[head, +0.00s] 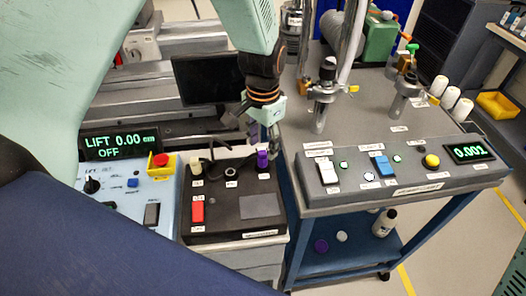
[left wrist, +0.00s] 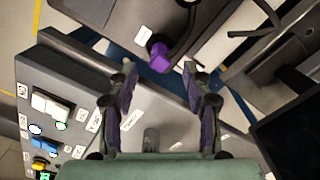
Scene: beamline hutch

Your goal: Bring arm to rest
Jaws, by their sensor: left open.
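My left arm (head: 262,20) reaches in from the upper left of the head view. Its left gripper (head: 260,125) hangs above the back edge of the dark control box (head: 262,210), near the gap to the grey panel cart. In the left wrist view my left gripper (left wrist: 160,88) has its two fingers spread apart with nothing between them. A purple knob (left wrist: 158,58) shows past the fingertips; it also shows in the head view (head: 262,160), just below the gripper. Whether the fingers touch anything cannot be told. My right gripper is in neither view.
The grey panel cart (head: 340,192) at right carries upright metal posts (head: 322,95), switches and a 0.001 display (head: 468,152). A light-blue box (head: 125,180) with a red button (head: 161,160) and a lift display (head: 119,144) reading OFF stands left. A dark monitor (head: 208,80) stands behind.

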